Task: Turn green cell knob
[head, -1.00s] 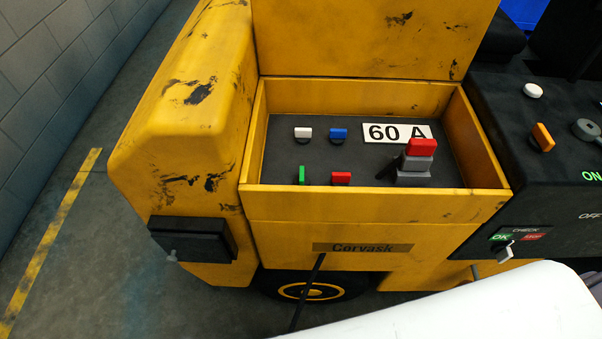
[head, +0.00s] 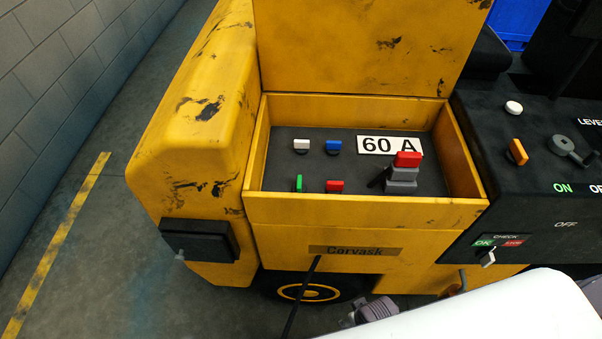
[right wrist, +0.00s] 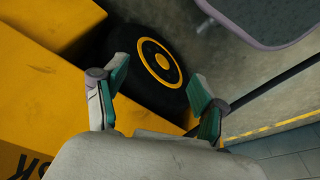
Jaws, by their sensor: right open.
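The green knob (head: 298,184) stands upright in the near left part of the dark panel inside the open yellow box (head: 365,211). A red knob (head: 334,186) is to its right, with a white knob (head: 301,145) and a blue knob (head: 334,146) behind. In the right wrist view my right gripper (right wrist: 155,107) is open and empty, its two fingers apart, facing a black wheel with a yellow ring (right wrist: 160,62). It is low, beside the yellow machine and away from the knobs. My left gripper does not show.
A grey lever with a red top (head: 405,165) stands at the panel's right, below a "60 A" label (head: 389,145). A dark console (head: 500,185) with an orange switch (head: 517,151) adjoins the box. A black cable (head: 302,295) hangs in front. Open floor lies left.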

